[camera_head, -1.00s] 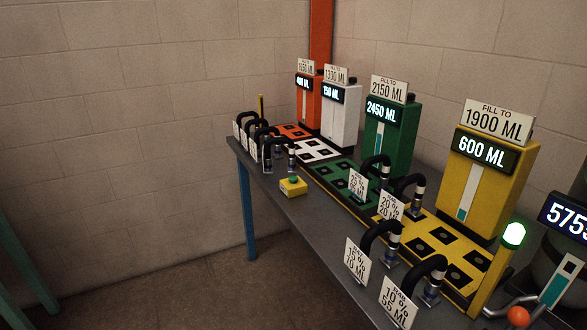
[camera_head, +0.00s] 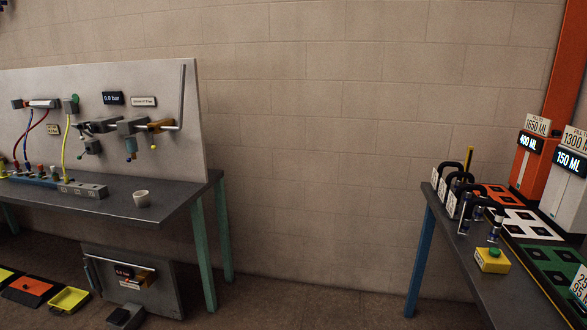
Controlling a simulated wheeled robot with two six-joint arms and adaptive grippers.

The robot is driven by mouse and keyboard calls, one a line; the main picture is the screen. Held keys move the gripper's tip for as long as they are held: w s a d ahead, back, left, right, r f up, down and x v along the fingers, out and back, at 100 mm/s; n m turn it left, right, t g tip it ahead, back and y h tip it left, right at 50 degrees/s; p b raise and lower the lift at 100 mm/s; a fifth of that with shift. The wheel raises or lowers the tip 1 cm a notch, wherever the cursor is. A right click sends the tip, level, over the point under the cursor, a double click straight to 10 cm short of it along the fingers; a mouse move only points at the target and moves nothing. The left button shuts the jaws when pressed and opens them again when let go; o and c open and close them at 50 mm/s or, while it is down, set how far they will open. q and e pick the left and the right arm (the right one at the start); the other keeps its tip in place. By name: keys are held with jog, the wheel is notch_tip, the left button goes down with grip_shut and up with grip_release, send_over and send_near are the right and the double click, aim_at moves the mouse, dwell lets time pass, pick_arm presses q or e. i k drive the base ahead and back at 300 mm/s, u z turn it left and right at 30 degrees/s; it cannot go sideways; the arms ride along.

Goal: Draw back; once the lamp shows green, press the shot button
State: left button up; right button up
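A small yellow box with a green push button (camera_head: 492,260) sits near the front edge of the right table. I cannot tell from any label whether it is the shot button. A thin yellow post (camera_head: 469,160) stands at that table's far end, with no lit lamp visible on it. The green-lit lamp from the earlier frame is outside the picture. Neither of my grippers is in view.
The right table (camera_head: 462,268) holds black-handled cartridges, an orange dispenser (camera_head: 528,165) reading 400 ML and a white one reading 150 ML. Trays (camera_head: 68,299) lie on the floor. Floor between tables looks clear.

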aim_at(495, 252)
jog(key=u, duration=0.1)
jog(key=i, duration=3.1)
jog(key=z, duration=3.4)
jog(key=k, duration=0.55)
jog(key=z, duration=1.25)
